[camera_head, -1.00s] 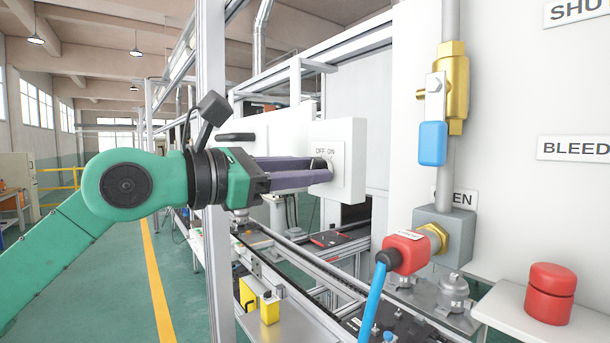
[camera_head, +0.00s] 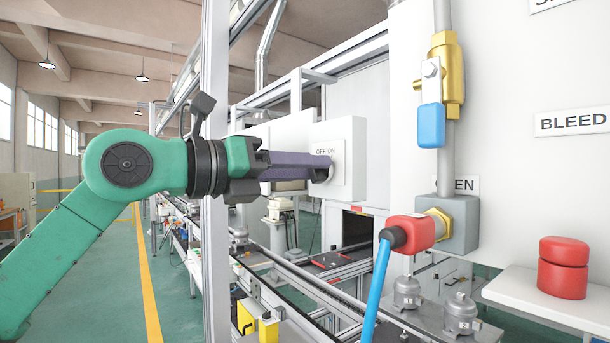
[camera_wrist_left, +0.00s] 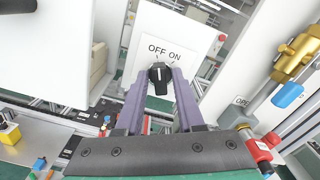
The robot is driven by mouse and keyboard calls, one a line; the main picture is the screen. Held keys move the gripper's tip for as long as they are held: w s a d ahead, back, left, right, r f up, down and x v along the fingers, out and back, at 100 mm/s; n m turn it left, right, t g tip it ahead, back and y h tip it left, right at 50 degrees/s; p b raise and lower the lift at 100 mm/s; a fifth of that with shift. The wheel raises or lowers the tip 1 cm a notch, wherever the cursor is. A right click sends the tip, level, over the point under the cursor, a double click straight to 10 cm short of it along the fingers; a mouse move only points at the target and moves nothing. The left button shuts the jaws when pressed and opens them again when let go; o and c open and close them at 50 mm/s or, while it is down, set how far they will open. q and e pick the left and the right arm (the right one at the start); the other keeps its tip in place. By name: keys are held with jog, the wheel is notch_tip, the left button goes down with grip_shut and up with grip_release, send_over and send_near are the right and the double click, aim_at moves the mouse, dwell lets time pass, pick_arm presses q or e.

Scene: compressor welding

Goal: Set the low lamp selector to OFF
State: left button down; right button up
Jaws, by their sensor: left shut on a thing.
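The lamp selector is a black knob (camera_wrist_left: 160,74) on a white plate (camera_wrist_left: 170,50), with OFF printed at the left and ON at the right. The knob stands nearly upright with a pale pointer mark, and I cannot tell exactly which label it points to. In the head view the plate (camera_head: 350,152) sits on a white box, and the fingers hide most of the knob. My left gripper (camera_head: 325,168) reaches in from the left with its purple fingers at the knob. In the left wrist view the gripper (camera_wrist_left: 160,82) has one fingertip on each side of the knob.
A conveyor runs below.

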pick_arm(q)
jog(key=shift+a+r+n, duration=0.1)
jog(key=shift+r+n, duration=0.15)
jog(key=shift+n, duration=0.25)
jog(key=c, duration=0.8)
grip_release()
jog(key=shift+f, duration=0.1)
